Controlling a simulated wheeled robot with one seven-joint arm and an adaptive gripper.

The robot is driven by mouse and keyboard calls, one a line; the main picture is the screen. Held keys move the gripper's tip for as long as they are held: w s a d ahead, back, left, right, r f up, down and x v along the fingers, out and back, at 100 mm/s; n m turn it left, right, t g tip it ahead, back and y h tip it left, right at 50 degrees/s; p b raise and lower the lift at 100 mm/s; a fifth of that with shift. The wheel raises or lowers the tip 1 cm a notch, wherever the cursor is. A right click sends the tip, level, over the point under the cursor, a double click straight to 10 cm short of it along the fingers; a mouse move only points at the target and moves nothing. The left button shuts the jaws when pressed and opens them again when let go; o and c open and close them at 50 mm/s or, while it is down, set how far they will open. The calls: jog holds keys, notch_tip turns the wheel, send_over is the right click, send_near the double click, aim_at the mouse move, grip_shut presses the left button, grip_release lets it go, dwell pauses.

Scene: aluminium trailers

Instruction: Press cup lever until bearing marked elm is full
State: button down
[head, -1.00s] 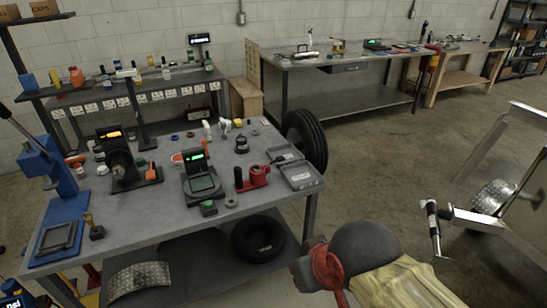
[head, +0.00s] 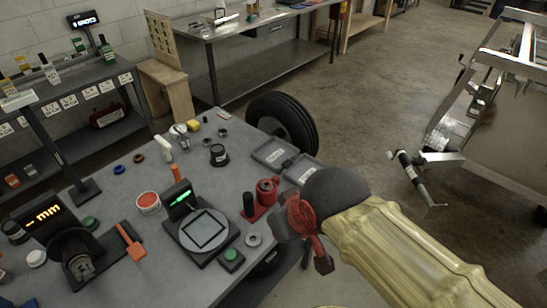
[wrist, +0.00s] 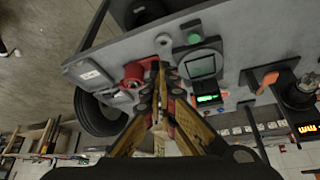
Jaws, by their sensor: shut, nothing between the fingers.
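A red fixture (head: 266,191) with a round cup-like body and a black upright cylinder (head: 248,204) stands near the right edge of the grey workbench. It may be the cup with the lever; I cannot make out a lever. The fixture also shows in the wrist view (wrist: 132,74), beside my fingertips. My gripper (head: 300,250) is shut and empty, just right of the fixture in the head view; contact cannot be told. A grey ring (head: 253,239), perhaps a bearing, lies on the bench in front of the fixture. I can read no elm mark.
A scale-like device (head: 205,231) with a green display and a green button (head: 231,255) sit left of the fixture. Grey trays (head: 274,152) lie behind it. A tyre (head: 283,125) stands beyond the bench edge.

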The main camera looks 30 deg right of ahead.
jog(key=shift+w, duration=0.1)
jog(key=w+a+r+m+y+p, duration=0.3)
jog(key=w+a+m+p, duration=0.1)
jog(key=w+m+p, duration=0.4)
jog(key=w+d+r+m+t+y+p, duration=0.1)
jog(key=w+d+m+p, duration=0.1)
jog(key=w+m, duration=0.45)
jog(key=w+d+m+t+y+p, duration=0.1)
jog(key=w+d+m+p, duration=0.15)
jog(key=w+m, duration=0.4)
jog(key=w+d+f+m+h+p, duration=0.1)
jog(key=w+d+f+m+p, duration=0.2)
jog(key=d+m, duration=0.4)
jog(key=w+d+f+m+t+h+p, duration=0.1)
jog(key=w+d+f+m+h+p, duration=0.1)
jog(key=d+m, duration=0.6)
notch_tip(320, 180, down, 2)
jog(key=w+m+p, duration=0.1)
jog(key=m, duration=0.1)
jog(key=shift+m+h+p, duration=0.3)
jog(key=shift+p, duration=0.05)
jog(key=shift+w+d+f, duration=0.1)
jog(key=shift+f, duration=0.1)
